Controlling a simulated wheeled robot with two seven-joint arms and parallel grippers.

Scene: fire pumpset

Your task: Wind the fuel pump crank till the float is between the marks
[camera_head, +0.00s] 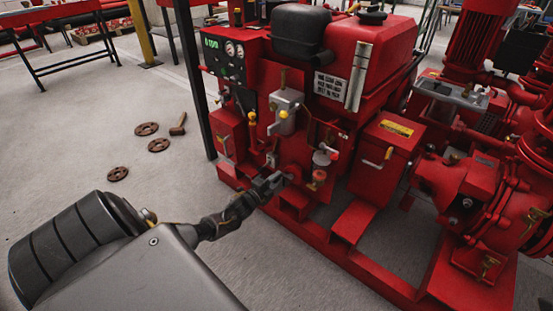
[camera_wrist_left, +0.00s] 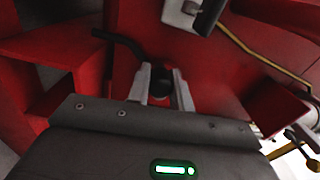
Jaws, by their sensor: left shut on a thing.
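My left gripper (camera_head: 276,182) reaches the lower front of the red pumpset in the head view. In the left wrist view its two grey fingers (camera_wrist_left: 161,86) are closed around a dark, rounded grip, which appears to be the crank's handle (camera_wrist_left: 159,97). A black bent rod (camera_wrist_left: 120,42) shows just beyond the fingers and looks like the crank arm. In the head view the gripper mostly hides the crank. A small pale cylinder with a red base (camera_head: 321,158), possibly the float glass, stands right of the gripper. The float and marks are too small to make out. My right gripper is out of view.
The red base frame (camera_head: 345,262) runs along the floor. Rusty discs (camera_head: 158,145) and a hammer (camera_head: 178,125) lie on open floor.

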